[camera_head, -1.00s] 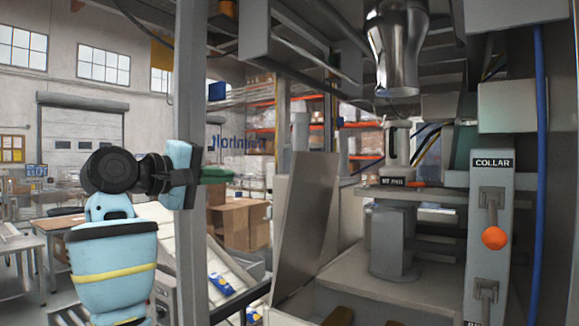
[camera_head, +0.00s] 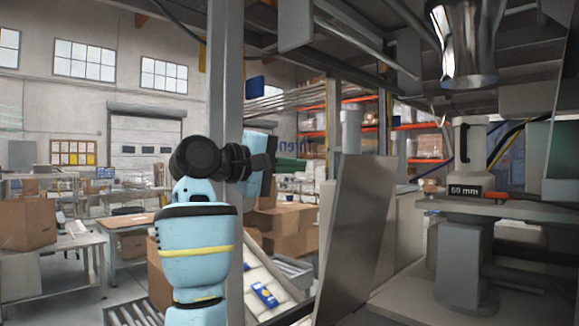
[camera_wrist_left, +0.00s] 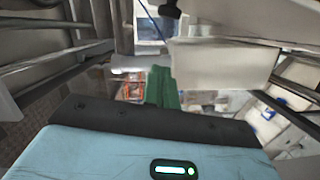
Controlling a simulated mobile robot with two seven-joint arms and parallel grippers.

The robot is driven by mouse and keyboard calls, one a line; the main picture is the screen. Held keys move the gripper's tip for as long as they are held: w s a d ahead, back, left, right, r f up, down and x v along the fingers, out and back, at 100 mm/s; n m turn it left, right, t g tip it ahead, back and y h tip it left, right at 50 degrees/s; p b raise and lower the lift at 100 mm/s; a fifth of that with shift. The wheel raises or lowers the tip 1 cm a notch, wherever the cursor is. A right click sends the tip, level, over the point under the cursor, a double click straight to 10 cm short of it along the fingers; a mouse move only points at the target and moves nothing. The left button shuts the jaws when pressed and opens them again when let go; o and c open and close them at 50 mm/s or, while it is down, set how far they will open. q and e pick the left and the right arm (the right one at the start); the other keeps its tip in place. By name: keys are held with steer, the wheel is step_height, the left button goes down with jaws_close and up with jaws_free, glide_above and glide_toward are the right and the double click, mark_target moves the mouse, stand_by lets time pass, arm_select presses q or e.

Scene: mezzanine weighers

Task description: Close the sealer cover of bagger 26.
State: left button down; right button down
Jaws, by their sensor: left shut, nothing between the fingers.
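A tilted flat grey panel (camera_head: 358,240) stands at the middle of the head view, leaning beside the machine's bed. It looks like the sealer cover, but no label on it confirms this. My left gripper (camera_head: 291,170) is shut and empty, with green fingers pointing right. In the picture it is just left of the panel's upper edge and a gap shows between them. In the left wrist view the green fingers (camera_wrist_left: 162,88) are together, and a pale panel (camera_wrist_left: 222,65) is to their right. Whether it is the same panel I cannot tell. My right gripper is out of view.
A grey post (camera_head: 225,85) rises behind my left arm. A pedestal marked "69 mm" (camera_head: 468,193) and a shiny metal tube (camera_head: 465,45) are at the right. Overhead rails cross the top.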

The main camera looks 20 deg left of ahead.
arm_select(q)
steer(key=w+d+f, duration=0.1)
steer(key=w+d, duration=0.3)
steer(key=d, duration=0.3)
steer(key=shift+d+f, duration=0.1)
stand_by(0.5)
